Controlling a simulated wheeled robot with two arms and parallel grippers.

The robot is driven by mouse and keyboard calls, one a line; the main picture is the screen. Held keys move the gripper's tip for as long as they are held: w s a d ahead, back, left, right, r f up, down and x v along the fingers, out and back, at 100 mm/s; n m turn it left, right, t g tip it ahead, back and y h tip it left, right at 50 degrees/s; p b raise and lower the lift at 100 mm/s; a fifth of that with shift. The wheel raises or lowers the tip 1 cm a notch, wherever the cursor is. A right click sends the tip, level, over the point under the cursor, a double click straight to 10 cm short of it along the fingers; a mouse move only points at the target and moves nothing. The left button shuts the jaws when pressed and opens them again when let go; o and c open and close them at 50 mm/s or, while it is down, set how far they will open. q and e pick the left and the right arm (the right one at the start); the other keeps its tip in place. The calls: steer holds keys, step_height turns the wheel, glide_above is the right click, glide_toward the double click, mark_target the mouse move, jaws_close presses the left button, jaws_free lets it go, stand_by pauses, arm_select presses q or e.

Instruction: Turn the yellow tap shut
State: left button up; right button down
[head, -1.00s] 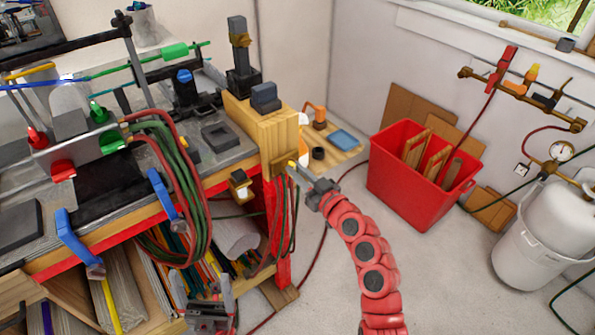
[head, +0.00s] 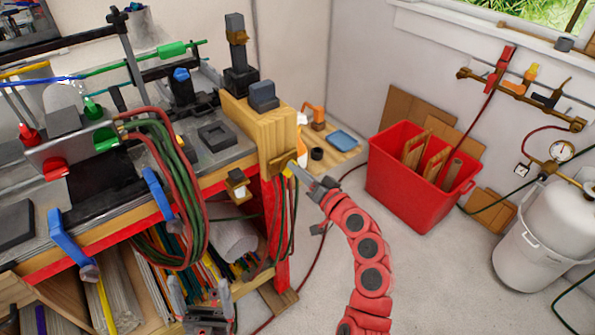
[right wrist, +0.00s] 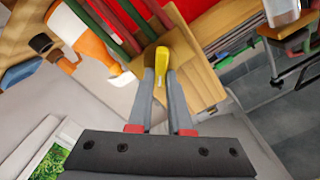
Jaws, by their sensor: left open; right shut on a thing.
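The yellow tap's handle (right wrist: 161,58) stands between the fingertips of my right gripper (right wrist: 161,76) in the right wrist view. The jaws are shut on it. In the head view my right gripper (head: 302,174) reaches the brass tap body (head: 283,160) on the end of the wooden bench post. The fingers hide most of the handle there, so its angle to the pipe is hard to tell. My left gripper (head: 207,308) is open and empty at the bottom of the head view, in front of the lower shelf.
Red and green hoses (head: 283,215) hang just below the tap. An orange-and-white bottle (right wrist: 88,42) stands close by. A red crate (head: 410,195) is on the floor to the right. Another yellow knob (head: 531,72) is on the wall pipe. Open floor lies around my right arm.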

steer(key=shift+w+d+f+m+p, duration=0.15)
steer(key=shift+m+p, duration=0.1)
steer(key=shift+m, duration=1.35)
steer(key=shift+s+a+f+m+p, duration=0.15)
steer(key=shift+m+p, duration=0.1)
steer(key=shift+m, duration=1.35)
steer(key=shift+w+d+f+m+p, duration=0.15)
steer(key=shift+m+p, duration=0.1)
steer(key=shift+m, duration=1.35)
steer(key=c, duration=0.8)
jaws_free()
steer(key=shift+c, duration=0.2)
steer(key=b+v, duration=0.3)
steer(key=v, duration=1.4)
steer(key=shift+s+d+b, duration=0.15)
steer(key=shift+s+b, duration=0.05)
steer(key=shift+b, duration=0.1)
